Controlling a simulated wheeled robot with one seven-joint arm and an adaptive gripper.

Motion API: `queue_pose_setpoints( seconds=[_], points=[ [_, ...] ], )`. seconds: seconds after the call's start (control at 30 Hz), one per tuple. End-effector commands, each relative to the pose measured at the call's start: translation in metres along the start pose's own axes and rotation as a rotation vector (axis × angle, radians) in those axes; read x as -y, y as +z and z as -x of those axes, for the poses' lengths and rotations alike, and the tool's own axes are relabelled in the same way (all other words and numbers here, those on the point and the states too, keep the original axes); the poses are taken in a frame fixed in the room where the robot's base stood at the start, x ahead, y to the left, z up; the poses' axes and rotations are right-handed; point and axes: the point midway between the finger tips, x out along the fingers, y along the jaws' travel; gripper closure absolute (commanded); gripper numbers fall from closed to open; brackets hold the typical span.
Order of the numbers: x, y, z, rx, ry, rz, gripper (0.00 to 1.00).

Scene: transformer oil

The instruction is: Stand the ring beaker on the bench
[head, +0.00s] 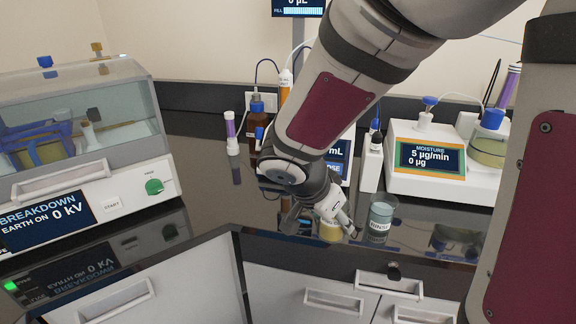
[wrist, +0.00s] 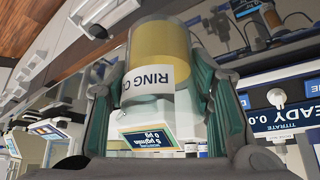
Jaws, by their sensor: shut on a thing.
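The ring beaker (wrist: 160,50) is a clear beaker with yellow liquid and a white label on which "RING" reads, in the wrist view. My gripper (wrist: 160,80) has one finger on each side of it and is shut on it. In the head view, my gripper (head: 328,212) is near the front of the dark, glossy bench (head: 215,190). A yellow part of the ring beaker (head: 331,231) shows below the fingers there, and the rest is hidden. I cannot tell whether its base touches the bench.
A rinse beaker (head: 382,218) stands close to the right of my gripper. The moisture meter (head: 432,165) is behind it. The breakdown tester (head: 85,150) is at left. Bottles (head: 257,125) stand behind my arm. Bare bench lies left of my gripper.

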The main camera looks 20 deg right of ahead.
Motion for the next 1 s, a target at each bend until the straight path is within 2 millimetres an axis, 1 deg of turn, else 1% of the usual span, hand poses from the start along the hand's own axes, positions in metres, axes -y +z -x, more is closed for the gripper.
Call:
queue_pose_setpoints(
  seconds=[0.03, 0.2, 0.3, 0.43, 0.6, 0.7, 0.9, 1.0],
  points=[
    [0.005, -0.010, -0.007, -0.001, 0.004, -0.004, 0.90],
    [0.026, -0.038, -0.030, -0.001, 0.004, -0.004, 0.90],
    [0.037, -0.053, -0.043, -0.001, 0.004, -0.003, 0.90],
    [0.047, -0.067, -0.055, -0.001, 0.001, -0.002, 0.90],
    [0.054, -0.074, -0.061, 0.000, 0.001, -0.001, 0.90],
    [0.059, -0.082, -0.068, 0.000, 0.002, -0.001, 0.90],
    [0.059, -0.066, -0.092, 0.000, 0.002, 0.004, 0.90],
    [0.059, -0.063, -0.097, 0.000, -0.001, 0.001, 0.90]
  ],
)
